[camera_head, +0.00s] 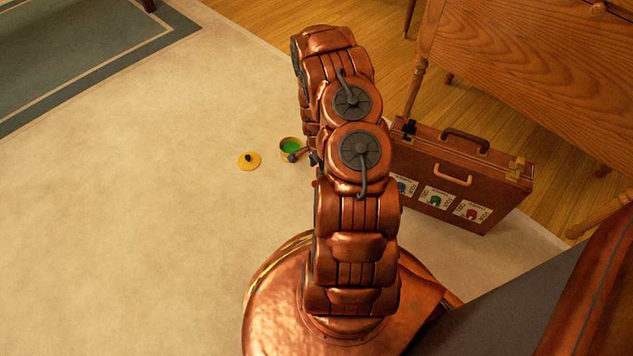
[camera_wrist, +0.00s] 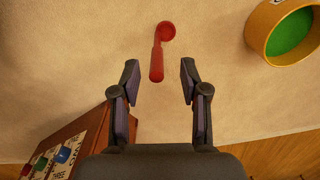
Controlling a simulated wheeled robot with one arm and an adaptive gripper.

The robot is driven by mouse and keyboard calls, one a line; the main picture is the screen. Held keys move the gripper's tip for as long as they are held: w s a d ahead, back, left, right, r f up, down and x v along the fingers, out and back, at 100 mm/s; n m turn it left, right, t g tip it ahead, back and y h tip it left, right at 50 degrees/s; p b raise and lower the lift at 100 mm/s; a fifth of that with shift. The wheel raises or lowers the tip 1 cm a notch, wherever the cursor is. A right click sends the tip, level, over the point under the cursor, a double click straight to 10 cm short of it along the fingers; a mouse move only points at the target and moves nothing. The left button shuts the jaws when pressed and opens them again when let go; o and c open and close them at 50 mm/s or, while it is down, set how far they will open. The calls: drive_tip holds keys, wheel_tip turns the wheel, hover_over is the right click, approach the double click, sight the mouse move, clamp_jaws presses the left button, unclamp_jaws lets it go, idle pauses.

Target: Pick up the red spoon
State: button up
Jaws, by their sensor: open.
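The red spoon (camera_wrist: 157,58) lies on the pale carpet in the wrist view, its round bowl at the top and its handle pointing down toward my gripper. My gripper (camera_wrist: 159,82) is open and empty, with a finger on each side of the lower end of the handle. The fingers look apart from the spoon; how high they are above the carpet is hard to tell. In the head view my copper arm hides most of the spoon, and only a small red bit (camera_head: 314,183) shows at the arm's left edge. My gripper is also mostly hidden there.
A yellow pot with green inside (camera_wrist: 283,33) stands close by; in the head view the pot (camera_head: 291,149) has a yellow lid (camera_head: 249,161) to its left. A brown case (camera_head: 465,180) with picture cards stands to the right, before a wooden desk (camera_head: 530,60). The left carpet is clear.

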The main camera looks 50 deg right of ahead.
drive_tip(key=shift+s+a+f+b, duration=0.15)
drive_tip(key=shift+f+b, duration=1.2)
drive_tip(key=shift+f, duration=1.35)
clamp_jaws()
